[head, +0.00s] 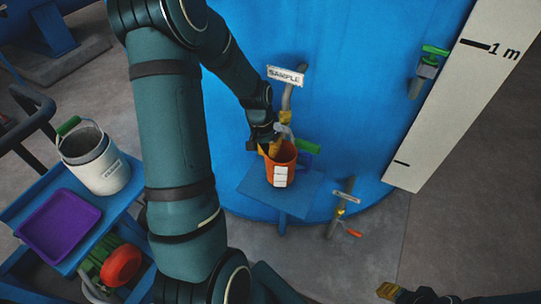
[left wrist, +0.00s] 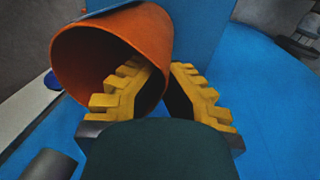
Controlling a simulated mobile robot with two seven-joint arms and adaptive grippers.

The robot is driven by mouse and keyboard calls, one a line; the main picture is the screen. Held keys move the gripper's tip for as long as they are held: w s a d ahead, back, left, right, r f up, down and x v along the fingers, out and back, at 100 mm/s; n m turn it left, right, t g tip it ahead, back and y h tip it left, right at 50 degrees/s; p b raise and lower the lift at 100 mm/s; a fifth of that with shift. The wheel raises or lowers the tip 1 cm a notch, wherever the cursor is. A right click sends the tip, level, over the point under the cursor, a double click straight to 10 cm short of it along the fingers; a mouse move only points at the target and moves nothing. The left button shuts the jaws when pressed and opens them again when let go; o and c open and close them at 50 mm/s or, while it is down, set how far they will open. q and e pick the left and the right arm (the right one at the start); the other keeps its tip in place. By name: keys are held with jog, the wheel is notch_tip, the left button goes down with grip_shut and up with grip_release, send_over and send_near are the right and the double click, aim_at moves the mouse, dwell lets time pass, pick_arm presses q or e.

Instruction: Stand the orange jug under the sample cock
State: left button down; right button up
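The orange jug (head: 284,158), with white label patches, looks upright at the small blue shelf (head: 300,197) on the tank; whether its base touches is unclear. The sample cock (head: 287,117) is a grey pipe with a yellow part below the SAMPLE sign (head: 286,75); its lower end shows just above and behind the jug's rim. My left gripper (head: 269,147) is at the jug's left rim. In the left wrist view its yellow fingers (left wrist: 162,72) straddle the jug's wall (left wrist: 110,50), one inside, and look closed on it. My right gripper (head: 390,292) is partly cut off at bottom right.
A green handle (head: 307,147) sits right of the jug. A lower cock (head: 342,205) with a red handle is on the tank's right. A blue cart at left carries a white bucket (head: 103,172) and a purple tray (head: 75,222). Floor at lower right is clear.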

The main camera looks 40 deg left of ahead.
pick_arm(q)
jog(key=shift+w+a, duration=0.15)
jog(key=shift+w, duration=0.3)
notch_tip(320, 180, down, 4)
jog(key=shift+w+r+b, duration=0.1)
jog(key=shift+r+b, duration=0.15)
jog(key=shift+b, duration=0.3)
jog(key=c, duration=1.7)
grip_release()
jog(key=shift+f, duration=0.15)
jog(key=o, duration=0.6)
jog(key=shift+c, duration=0.2)
